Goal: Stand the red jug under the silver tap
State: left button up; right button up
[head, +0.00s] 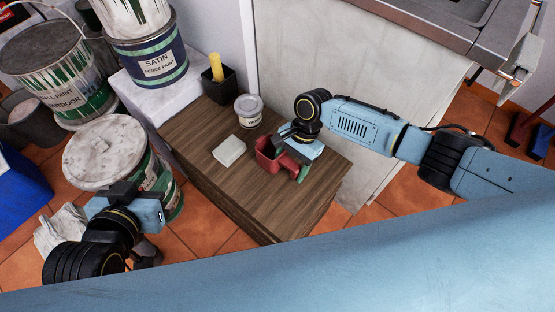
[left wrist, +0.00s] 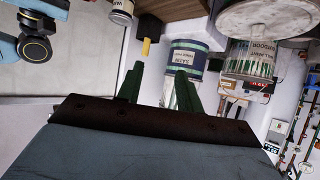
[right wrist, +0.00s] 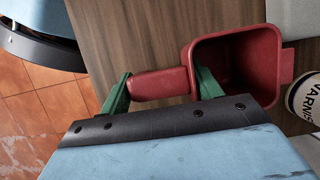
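The red jug (head: 268,153) stands on the wooden cabinet top (head: 235,185), near its right edge. In the right wrist view the jug (right wrist: 240,65) looks empty, with its handle toward the left. My right gripper (head: 297,168) is at the jug's handle side. Its green fingers (right wrist: 163,82) are spread wide on either side of the handle; I see no clear grip. My left gripper (head: 140,195) is far left, beside the large white-lidded tin. In the left wrist view its fingers (left wrist: 158,70) are apart and empty. I cannot make out the silver tap.
A white block (head: 229,151), a small varnish tin (head: 249,109) and a black pot with a yellow stick (head: 217,80) share the cabinet top. Large paint tins (head: 150,55) stand left. A metal sink unit (head: 440,20) is at top right.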

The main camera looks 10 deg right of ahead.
jog(key=c, duration=0.9)
jog(key=shift+r, duration=0.15)
